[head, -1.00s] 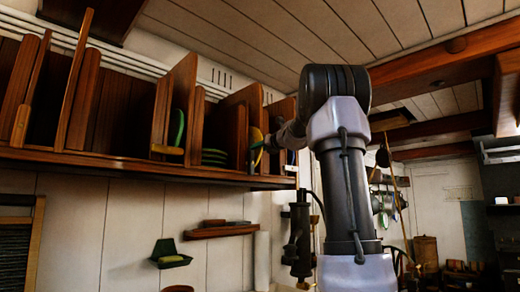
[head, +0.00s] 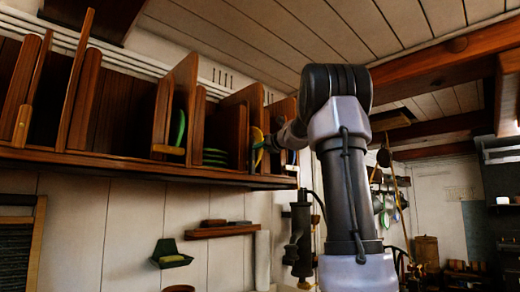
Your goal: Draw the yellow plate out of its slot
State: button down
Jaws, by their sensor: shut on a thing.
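The yellow plate (head: 257,146) stands on edge in a slot of the wooden wall rack (head: 120,161), near the rack's right end. Only a narrow part of it shows beside a wooden divider (head: 238,138). My gripper (head: 268,144) is at the plate's right side and shut on it. The fingers are small and dark here, and the arm partly hides them. I cannot tell how far the plate stands out of the slot.
A green plate (head: 178,128) stands upright in a slot further left. Several stacked green plates (head: 215,156) lie left of the yellow plate. Below hang a small shelf (head: 222,231) and a green soap holder (head: 170,254). Ceiling beams (head: 440,62) run at the upper right.

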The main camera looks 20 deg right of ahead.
jog(key=shift+r, duration=0.45)
dwell(0.5)
jog(key=shift+r, duration=0.8)
jog(key=shift+s+d, duration=0.1)
jog(key=shift+s, duration=0.05)
jog(key=s+d, duration=0.3)
jog(key=s, duration=0.7)
jog(key=s+d, duration=0.4)
jog(key=s, duration=0.6)
jog(key=shift+s+d, duration=0.15)
jog(key=shift+s, duration=0.1)
dwell(1.1)
